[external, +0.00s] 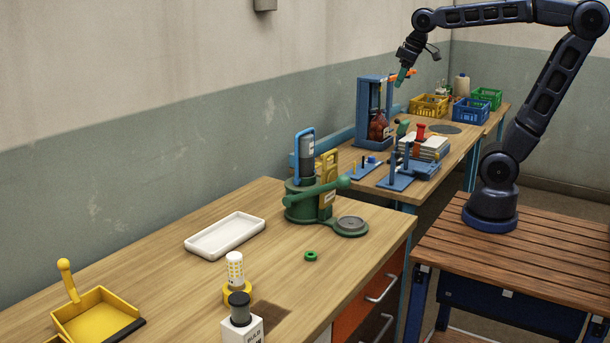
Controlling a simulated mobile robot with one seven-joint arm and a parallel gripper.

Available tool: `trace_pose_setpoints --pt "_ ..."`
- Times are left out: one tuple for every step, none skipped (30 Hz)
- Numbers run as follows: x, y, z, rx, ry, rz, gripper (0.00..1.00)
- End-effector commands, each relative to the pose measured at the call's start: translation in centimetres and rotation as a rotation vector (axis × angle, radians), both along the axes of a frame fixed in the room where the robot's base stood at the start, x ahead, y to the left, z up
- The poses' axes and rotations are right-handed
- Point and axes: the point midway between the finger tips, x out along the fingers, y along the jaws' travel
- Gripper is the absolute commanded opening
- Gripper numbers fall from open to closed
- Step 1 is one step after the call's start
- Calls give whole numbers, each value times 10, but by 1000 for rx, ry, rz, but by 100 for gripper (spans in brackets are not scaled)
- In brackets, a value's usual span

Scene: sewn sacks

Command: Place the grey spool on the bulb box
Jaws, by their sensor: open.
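The bulb box (253,330) is a white carton with dark lettering at the bottom edge of the external view, partly cut off by the frame. The grey spool (239,309), with a dark top flange, stands upright and appears to rest on top of the bulb box. My gripper (402,77) is raised high above the far workbench, well away from the spool and the box. It is open, with nothing seen between its fingers.
A white tray (225,236), a green ring (310,255), a green press (307,198) and a yellow dustpan (97,315) share the near bench. The far bench (345,165) is crowded with tools and crates.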

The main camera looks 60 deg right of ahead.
Motion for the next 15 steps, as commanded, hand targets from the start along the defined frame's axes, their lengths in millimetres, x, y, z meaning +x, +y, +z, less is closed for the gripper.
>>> trace_pose_setpoints --pt "-16 -13 -9 6 -7 -34 61" --pt "-25 -19 -15 9 -13 -54 61" --pt "-36 -27 -23 13 -18 -78 61" --pt "-44 -33 -29 16 -21 -97 61" --pt "-53 -37 -35 19 -25 -115 61" --pt "-63 -44 -43 23 -31 -139 61" --pt "-70 -48 -49 27 -34 -155 61" --pt "-77 -51 -55 29 -37 -170 61" --pt "-85 -56 -62 32 -41 -187 61" --pt "-90 -58 -67 34 -43 -199 61" --pt "-95 -61 -71 36 -46 -211 61" --pt "-100 -63 -76 38 -49 -223 61" --pt "-103 -64 -79 40 -51 -230 61" --pt "-106 -65 -81 41 -53 -236 61" --pt "-109 -67 -84 42 -54 -243 61"
